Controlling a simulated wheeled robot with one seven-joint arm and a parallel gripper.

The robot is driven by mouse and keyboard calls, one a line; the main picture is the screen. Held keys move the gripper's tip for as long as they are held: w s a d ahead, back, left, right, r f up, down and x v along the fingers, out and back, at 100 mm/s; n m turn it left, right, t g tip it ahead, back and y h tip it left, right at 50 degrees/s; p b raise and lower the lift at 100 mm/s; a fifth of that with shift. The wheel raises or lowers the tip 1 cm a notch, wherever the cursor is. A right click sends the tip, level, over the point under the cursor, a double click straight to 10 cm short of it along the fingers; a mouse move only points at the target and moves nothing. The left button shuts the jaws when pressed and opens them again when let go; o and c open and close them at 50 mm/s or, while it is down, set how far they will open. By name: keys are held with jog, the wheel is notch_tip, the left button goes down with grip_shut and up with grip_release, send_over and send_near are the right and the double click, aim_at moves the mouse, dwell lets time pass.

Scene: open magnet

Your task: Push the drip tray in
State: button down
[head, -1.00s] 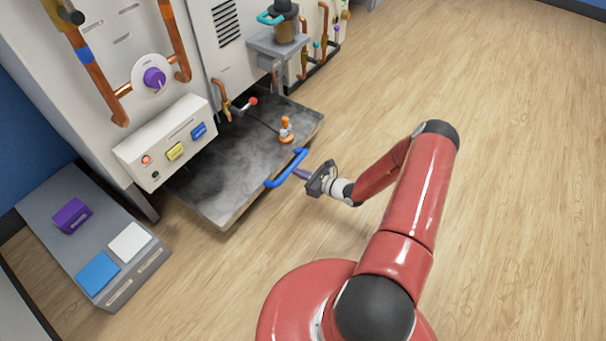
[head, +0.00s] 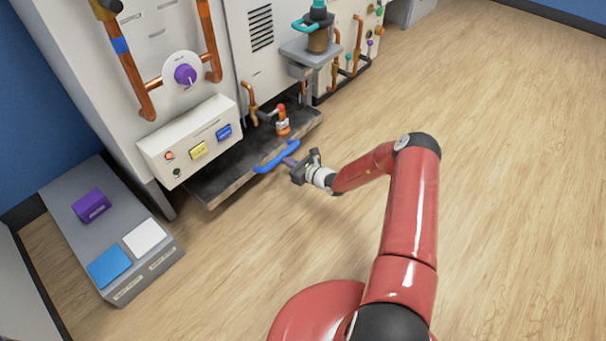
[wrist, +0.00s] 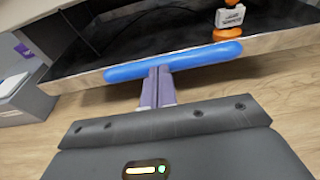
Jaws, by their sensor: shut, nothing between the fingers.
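The drip tray (head: 217,187) is a dark, shallow metal tray low at the front of the machine. Part of it sticks out and the rest is under the machine, out of sight. Its blue bar handle (head: 276,157) is on the front edge. My gripper (head: 290,161) is shut and empty, with its fingertips at the handle. In the wrist view the tray's front rim (wrist: 85,82) runs across the picture. The closed purple fingers (wrist: 157,72) meet the middle of the blue handle (wrist: 200,58) and appear to touch it.
An orange and white fitting (head: 282,124) stands at the tray's right part. A panel with buttons (head: 190,142) overhangs the tray's left side. A grey low bench (head: 75,235) with a purple block (head: 91,205) stands at left. The wooden floor at right is clear.

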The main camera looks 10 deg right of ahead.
aim_at(281, 155)
jog(key=x, duration=0.2)
jog(key=b+x, duration=0.1)
jog(key=x, duration=0.1)
jog(key=shift+r, duration=0.35)
jog(key=shift+w+a+r, duration=0.1)
jog(key=shift+w+r, duration=0.1)
jog(key=shift+w, duration=0.1)
